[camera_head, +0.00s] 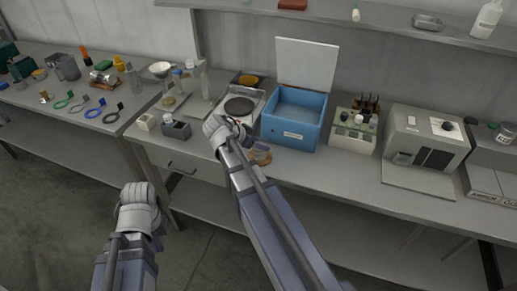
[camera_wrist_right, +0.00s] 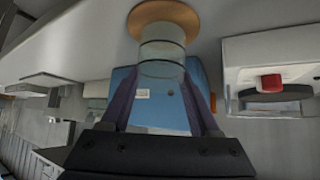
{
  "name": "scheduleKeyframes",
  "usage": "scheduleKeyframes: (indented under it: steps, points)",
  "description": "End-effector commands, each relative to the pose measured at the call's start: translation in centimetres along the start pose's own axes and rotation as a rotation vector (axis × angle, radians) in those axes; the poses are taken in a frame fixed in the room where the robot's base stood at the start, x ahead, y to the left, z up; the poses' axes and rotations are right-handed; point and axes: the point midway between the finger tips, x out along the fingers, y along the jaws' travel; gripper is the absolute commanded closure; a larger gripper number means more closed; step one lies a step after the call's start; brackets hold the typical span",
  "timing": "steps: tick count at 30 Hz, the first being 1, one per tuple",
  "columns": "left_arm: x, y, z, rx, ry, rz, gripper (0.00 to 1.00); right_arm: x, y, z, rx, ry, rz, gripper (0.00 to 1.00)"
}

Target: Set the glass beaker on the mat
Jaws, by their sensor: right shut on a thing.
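The glass beaker (camera_wrist_right: 162,50) is clear and is between the two fingers of my right gripper (camera_wrist_right: 160,88) in the right wrist view. The fingers are shut on it. Its far end overlaps the round tan mat (camera_wrist_right: 164,12) in that view; I cannot tell whether it touches. In the head view the mat (camera_head: 262,157) lies on the bench in front of the blue box, just right of my right gripper (camera_head: 243,136), which largely hides the beaker. My left gripper (camera_head: 140,192) is low at the left, away from the bench; its fingers are hidden.
A blue box (camera_head: 292,128) with a raised white lid stands behind the mat. A hotplate (camera_head: 239,106) is to its left, a bottle rack (camera_head: 354,132) and a grey machine (camera_head: 426,146) to its right. The bench front right of the mat is clear.

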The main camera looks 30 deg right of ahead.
Motion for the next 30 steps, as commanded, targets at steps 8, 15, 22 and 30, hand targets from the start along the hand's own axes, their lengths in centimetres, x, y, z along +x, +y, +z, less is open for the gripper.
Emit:
scheduleKeyframes:
  steps: [8,15,22,30]
  points:
    - [0.18,0.02,-0.01,0.0,0.0,0.0,1.0,0.12,0.0,0.12,0.0,0.0,0.0,0.97]
    - [0.45,0.04,-0.03,0.0,0.0,0.0,1.0,0.32,0.0,0.32,0.0,0.0,0.0,0.27]
    - [0.45,0.04,-0.03,0.0,0.0,0.0,1.0,0.32,0.0,0.32,0.0,0.0,0.0,0.08]
    - [-0.12,-0.01,0.01,0.0,0.0,0.0,1.0,-0.09,0.0,-0.09,0.0,0.0,0.0,0.08]
